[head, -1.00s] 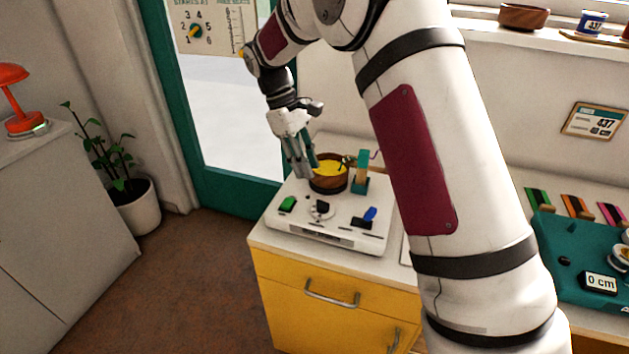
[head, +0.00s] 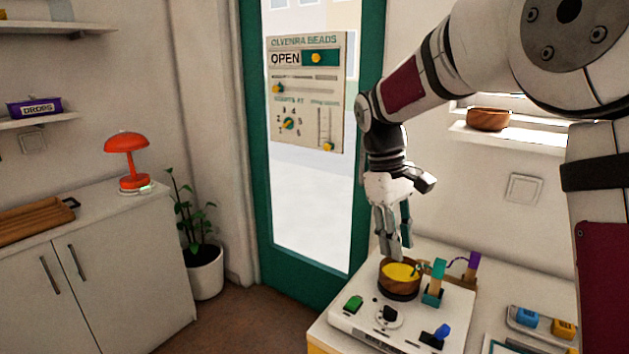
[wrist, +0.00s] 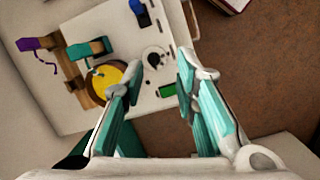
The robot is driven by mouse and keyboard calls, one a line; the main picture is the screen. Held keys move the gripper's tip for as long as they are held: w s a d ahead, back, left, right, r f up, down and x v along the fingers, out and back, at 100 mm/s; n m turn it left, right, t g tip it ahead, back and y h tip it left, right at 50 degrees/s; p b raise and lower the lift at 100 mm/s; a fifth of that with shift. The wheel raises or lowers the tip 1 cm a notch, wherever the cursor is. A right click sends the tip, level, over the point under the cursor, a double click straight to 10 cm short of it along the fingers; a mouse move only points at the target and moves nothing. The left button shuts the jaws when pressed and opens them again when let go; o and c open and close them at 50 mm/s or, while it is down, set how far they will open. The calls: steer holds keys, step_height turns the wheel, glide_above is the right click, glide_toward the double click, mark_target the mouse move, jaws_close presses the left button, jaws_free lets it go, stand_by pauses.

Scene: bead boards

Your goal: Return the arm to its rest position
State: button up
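My gripper (head: 394,250) hangs pointing down above the back left part of a white board device (head: 362,322). In the wrist view my gripper (wrist: 158,82) has its two teal fingers spread apart, with nothing between the tips. A wooden bowl with yellow contents (head: 400,283) stands on the device, just below and beside the fingers in the head view. My white arm reaches in from the right.
A teal and wood post (head: 434,283), a purple-topped post (head: 472,265), a green switch (head: 353,304) and a blue knob (head: 441,332) stand around the bowl. A glass door with a bead sign (head: 306,92) is behind. A red lamp (head: 127,160) and potted plant (head: 205,271) are left.

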steer(key=s+d+r+m+t+y+p, duration=0.1)
steer(key=s+r+m, duration=0.1)
steer(key=s+r, duration=0.35)
steer(key=s+d+r+m+t, duration=0.1)
steer(key=s+r+t, duration=0.1)
steer(key=s, duration=0.7)
steer(key=s+f+m+t+y+p, duration=0.1)
steer(key=s+f+m+t+p, duration=0.1)
steer(key=s, duration=1.2)
steer(key=shift+s+m+t, duration=0.2)
steer(key=shift+m+t, duration=0.2)
steer(key=shift+m, duration=0.5)
